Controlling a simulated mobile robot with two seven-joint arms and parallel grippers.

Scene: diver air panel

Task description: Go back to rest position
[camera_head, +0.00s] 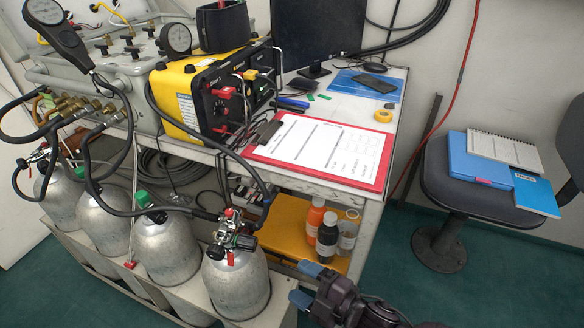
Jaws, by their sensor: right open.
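My right gripper (308,284) is at the bottom centre, dark with two blue-tipped fingers. The fingers point left and are spread apart with nothing between them. In the picture it lies just right of the nearest grey air cylinder (236,285), whose valve (232,236) has a black hose on it. I see a gap between the fingers and the cylinder, but cannot tell its depth. The arm behind the gripper runs off the bottom edge. My left gripper is out of view.
Several cylinders stand in a rack at left. Above them is the table (397,110) with a yellow unit (176,104) and red clipboard (318,150). Bottles (327,236) stand on the lower shelf close above my gripper. A chair (440,175) is at right; green floor (500,270) is open.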

